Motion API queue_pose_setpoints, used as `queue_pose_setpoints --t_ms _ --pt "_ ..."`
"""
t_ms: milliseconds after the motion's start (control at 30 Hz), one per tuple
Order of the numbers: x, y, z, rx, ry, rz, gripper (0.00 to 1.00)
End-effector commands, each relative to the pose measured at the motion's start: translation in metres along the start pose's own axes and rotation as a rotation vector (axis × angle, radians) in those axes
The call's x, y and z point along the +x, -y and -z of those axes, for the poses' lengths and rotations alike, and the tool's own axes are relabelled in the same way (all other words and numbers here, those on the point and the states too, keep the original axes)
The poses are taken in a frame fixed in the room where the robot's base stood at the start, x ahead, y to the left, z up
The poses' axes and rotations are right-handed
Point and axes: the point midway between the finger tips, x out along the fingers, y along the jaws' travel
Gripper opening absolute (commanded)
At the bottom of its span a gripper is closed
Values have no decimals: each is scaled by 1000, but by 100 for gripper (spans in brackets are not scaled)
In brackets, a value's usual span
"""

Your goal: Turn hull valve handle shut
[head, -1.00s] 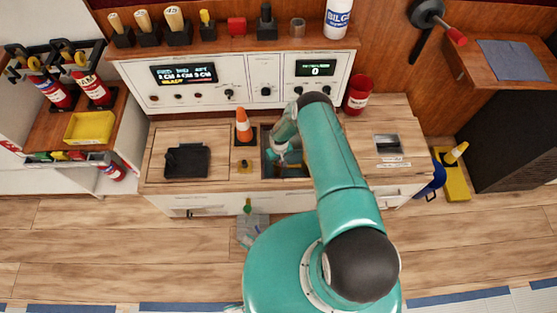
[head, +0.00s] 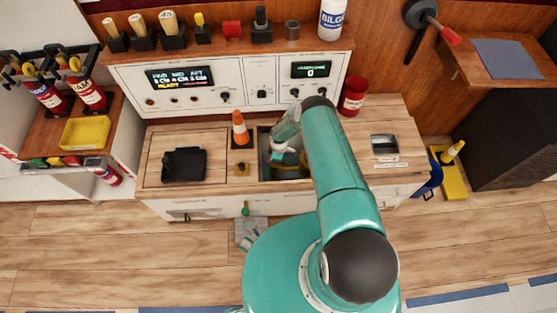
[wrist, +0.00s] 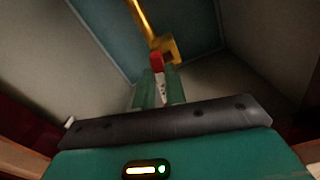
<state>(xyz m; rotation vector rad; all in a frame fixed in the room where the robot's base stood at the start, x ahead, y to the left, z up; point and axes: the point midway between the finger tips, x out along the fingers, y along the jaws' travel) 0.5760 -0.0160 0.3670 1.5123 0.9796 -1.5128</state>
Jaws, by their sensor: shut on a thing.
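The hull valve handle (wrist: 157,61) shows in the wrist view as a small red piece at my fingertips, with a yellow metal part (wrist: 165,45) just beyond it. My gripper (wrist: 158,80) has its two green fingers close together, shut on the red end. In the head view my gripper (head: 287,160) reaches down into the open square well (head: 265,172) in the counter. There my arm and the well walls hide the handle, so its angle cannot be read from that view.
An orange cone (head: 240,130) stands on the counter just left of the well. A black tray (head: 184,164) lies further left. The well's walls are close around my gripper.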

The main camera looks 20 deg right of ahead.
Motion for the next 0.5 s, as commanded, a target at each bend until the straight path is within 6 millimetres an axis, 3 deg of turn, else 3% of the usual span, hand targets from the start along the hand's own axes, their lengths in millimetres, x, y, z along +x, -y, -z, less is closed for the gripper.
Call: queue_pose_setpoints --t_ms 500 --pt "-1 -5 1 -231 0 -1 0"
